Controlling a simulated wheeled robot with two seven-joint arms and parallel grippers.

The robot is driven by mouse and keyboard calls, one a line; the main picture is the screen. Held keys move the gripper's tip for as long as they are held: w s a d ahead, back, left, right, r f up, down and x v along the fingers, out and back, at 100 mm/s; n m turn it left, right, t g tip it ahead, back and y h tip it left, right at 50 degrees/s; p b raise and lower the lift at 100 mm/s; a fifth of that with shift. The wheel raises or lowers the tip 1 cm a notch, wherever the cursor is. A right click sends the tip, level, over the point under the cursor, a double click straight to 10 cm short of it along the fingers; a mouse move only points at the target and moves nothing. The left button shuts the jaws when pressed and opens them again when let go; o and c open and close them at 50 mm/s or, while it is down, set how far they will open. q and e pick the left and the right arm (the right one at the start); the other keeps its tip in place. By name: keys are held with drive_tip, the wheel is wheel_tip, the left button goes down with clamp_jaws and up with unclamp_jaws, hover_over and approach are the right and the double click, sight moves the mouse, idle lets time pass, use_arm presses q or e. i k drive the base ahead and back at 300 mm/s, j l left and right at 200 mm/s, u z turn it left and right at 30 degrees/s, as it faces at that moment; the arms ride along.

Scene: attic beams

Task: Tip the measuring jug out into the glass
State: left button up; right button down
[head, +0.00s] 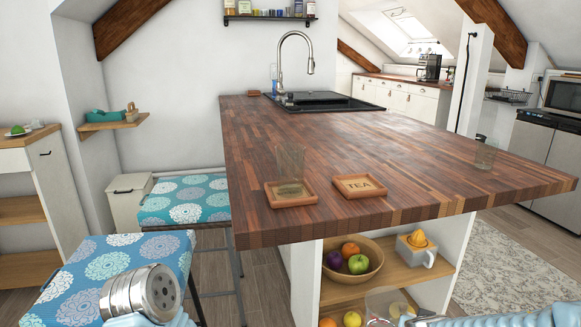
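A clear, tall glass (289,160) stands at the left part of the wooden counter, at the back of a square wooden coaster. A clear vessel (388,302), which looks like the measuring jug, shows at the bottom edge in front of the shelf, partly cut off. Fruit shows through it, and I cannot make out any contents. My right arm comes in at the bottom right beside this vessel. Its fingers are too cut off to tell whether they grip it. My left arm shows only a silver and blue link at the bottom left; its gripper is out of the picture.
A coaster (290,194) and a TEA coaster (359,186) lie near the counter's front edge. A small clear tumbler (486,154) stands at the right. A fruit bowl (352,262) and a citrus juicer (416,249) sit on the shelf below. The counter's middle is clear.

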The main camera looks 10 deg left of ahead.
sight(289, 157)
drive_tip(key=k+j+u, duration=0.65)
drive_tip(key=j, duration=0.25)
